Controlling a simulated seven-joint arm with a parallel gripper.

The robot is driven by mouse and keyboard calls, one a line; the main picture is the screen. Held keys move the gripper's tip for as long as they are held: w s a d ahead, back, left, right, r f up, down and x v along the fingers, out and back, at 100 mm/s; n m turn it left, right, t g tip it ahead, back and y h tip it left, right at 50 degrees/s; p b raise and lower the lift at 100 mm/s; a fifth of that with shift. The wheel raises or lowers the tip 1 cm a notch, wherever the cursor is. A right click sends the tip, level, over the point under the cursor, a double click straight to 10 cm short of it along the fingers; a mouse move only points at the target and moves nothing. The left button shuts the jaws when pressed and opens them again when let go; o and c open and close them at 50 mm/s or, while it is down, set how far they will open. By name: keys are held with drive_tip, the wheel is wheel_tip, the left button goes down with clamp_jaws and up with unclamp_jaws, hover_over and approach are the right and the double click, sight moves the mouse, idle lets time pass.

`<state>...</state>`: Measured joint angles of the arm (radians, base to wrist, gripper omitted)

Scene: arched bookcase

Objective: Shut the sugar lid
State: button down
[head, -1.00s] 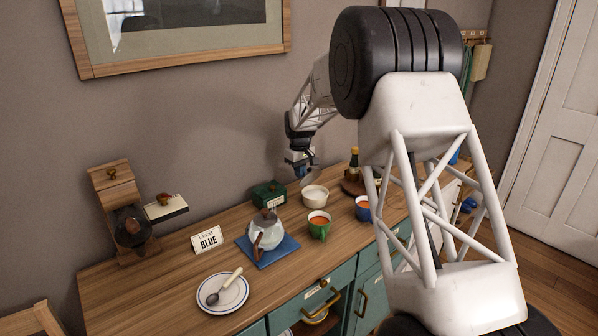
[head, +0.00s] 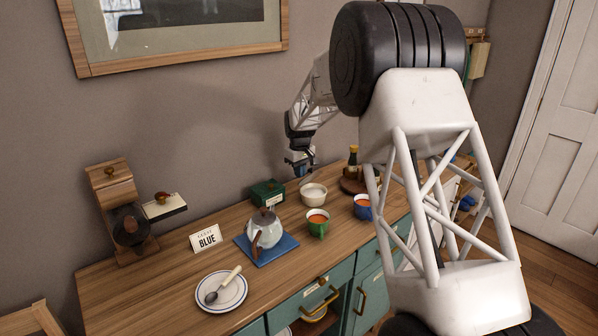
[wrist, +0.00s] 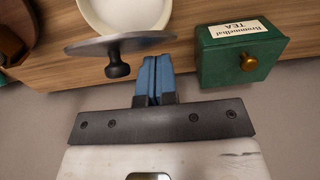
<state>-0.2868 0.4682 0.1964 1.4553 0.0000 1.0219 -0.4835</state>
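The white sugar bowl (head: 313,196) stands on the sideboard; its open top with pale contents shows at the top of the wrist view (wrist: 128,12). The grey lid (wrist: 92,45) is off the opening, seen nearly edge-on between the bowl and my gripper, with its black knob (wrist: 118,68) facing my gripper's side. In the head view my gripper (head: 301,170) is just above and behind the bowl.
A green tea box (wrist: 243,52) stands close beside my fingers. Near the bowl are a green cup (head: 318,228), a blue cup (head: 363,210), a teapot (head: 264,232) on a blue mat (head: 285,247), and a round wooden tray (head: 351,187) with bottles.

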drive_tip(key=shift+s+d+f, duration=0.15)
drive_tip(key=shift+s+d, duration=0.15)
idle(0.7)
idle(0.4)
wheel_tip(320, 180, up, 7)
drive_tip(key=shift+w+a, duration=0.45)
idle(1.0)
idle(0.3)
